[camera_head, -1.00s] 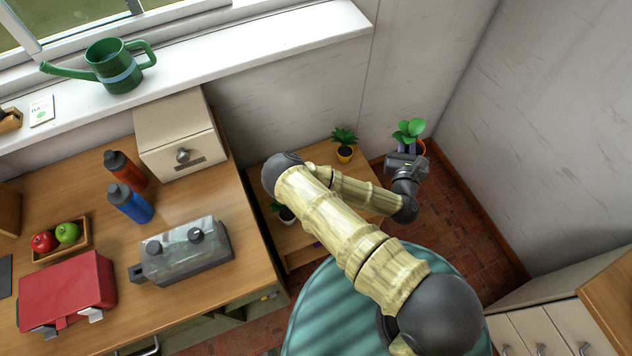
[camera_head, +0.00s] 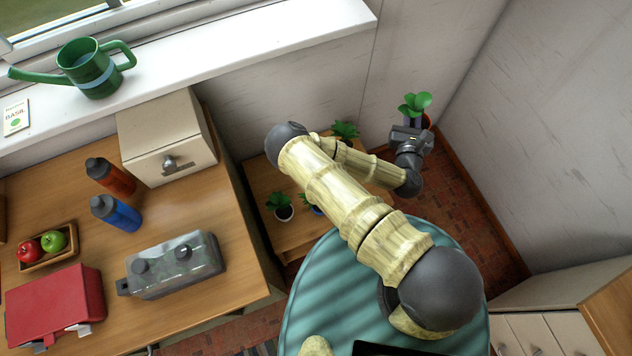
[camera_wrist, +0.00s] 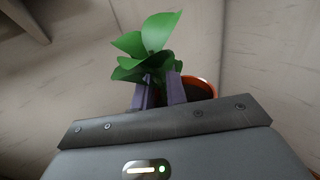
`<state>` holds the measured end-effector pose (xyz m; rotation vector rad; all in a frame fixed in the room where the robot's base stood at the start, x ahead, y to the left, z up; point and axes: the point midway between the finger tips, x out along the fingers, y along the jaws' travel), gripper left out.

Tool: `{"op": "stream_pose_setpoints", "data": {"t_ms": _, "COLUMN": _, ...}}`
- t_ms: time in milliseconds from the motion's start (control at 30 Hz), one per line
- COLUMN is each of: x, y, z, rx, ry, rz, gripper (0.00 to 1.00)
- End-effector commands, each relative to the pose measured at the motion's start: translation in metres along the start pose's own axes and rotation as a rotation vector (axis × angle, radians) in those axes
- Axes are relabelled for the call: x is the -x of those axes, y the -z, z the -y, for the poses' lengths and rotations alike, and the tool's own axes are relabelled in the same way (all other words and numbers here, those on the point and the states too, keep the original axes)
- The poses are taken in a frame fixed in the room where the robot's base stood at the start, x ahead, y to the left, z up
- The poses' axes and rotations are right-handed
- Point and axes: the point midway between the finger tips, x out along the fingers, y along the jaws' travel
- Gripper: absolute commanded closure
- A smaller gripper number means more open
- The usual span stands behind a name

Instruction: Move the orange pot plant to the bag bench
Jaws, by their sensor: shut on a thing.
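The orange pot plant (camera_wrist: 203,83) shows in the wrist view, with broad green leaves (camera_wrist: 148,45) and dark soil. My gripper (camera_wrist: 160,92) is shut on it, its two fingers at the pot's near rim below the leaves. In the head view, my gripper (camera_head: 411,122) holds the plant (camera_head: 417,102) in front of the wall corner, right of the low wooden bench. My gripper hides most of the pot there. A low wooden bench (camera_head: 262,180) stands under the window sill; I cannot tell whether it is the bag bench.
A wooden counter (camera_head: 235,255) at left holds bottles, a box and a red case. Brick floor (camera_head: 470,220) is open at right.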

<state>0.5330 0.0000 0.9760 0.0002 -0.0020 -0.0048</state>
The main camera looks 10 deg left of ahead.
Motion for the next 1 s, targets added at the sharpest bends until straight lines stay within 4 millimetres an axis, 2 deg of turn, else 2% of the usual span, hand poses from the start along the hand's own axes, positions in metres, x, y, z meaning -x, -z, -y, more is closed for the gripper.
{"op": "stream_pose_setpoints", "data": {"t_ms": 167, "x": 0.007, "y": 0.011, "z": 0.037, "rx": -0.003, "ry": 0.145, "rz": 0.004, "gripper": 1.0}}
{"op": "stream_pose_setpoints", "data": {"t_ms": 267, "x": 0.021, "y": 0.021, "z": 0.073, "rx": -0.006, "ry": 0.308, "rz": 0.003, "gripper": 1.0}}
{"op": "stream_pose_setpoints", "data": {"t_ms": 400, "x": 0.06, "y": 0.039, "z": 0.129, "rx": -0.008, "ry": 0.604, "rz": 0.001, "gripper": 1.0}}
{"op": "stream_pose_setpoints", "data": {"t_ms": 533, "x": 0.109, "y": 0.06, "z": 0.167, "rx": -0.009, "ry": 0.898, "rz": -0.001, "gripper": 1.0}}
{"op": "stream_pose_setpoints", "data": {"t_ms": 733, "x": 0.176, "y": 0.091, "z": 0.193, "rx": -0.006, "ry": 1.265, "rz": -0.003, "gripper": 1.0}}
{"op": "stream_pose_setpoints", "data": {"t_ms": 867, "x": 0.216, "y": 0.113, "z": 0.196, "rx": -0.005, "ry": 1.486, "rz": -0.005, "gripper": 1.0}}
{"op": "stream_pose_setpoints", "data": {"t_ms": 1000, "x": 0.256, "y": 0.139, "z": 0.191, "rx": -0.005, "ry": 1.721, "rz": -0.005, "gripper": 1.0}}
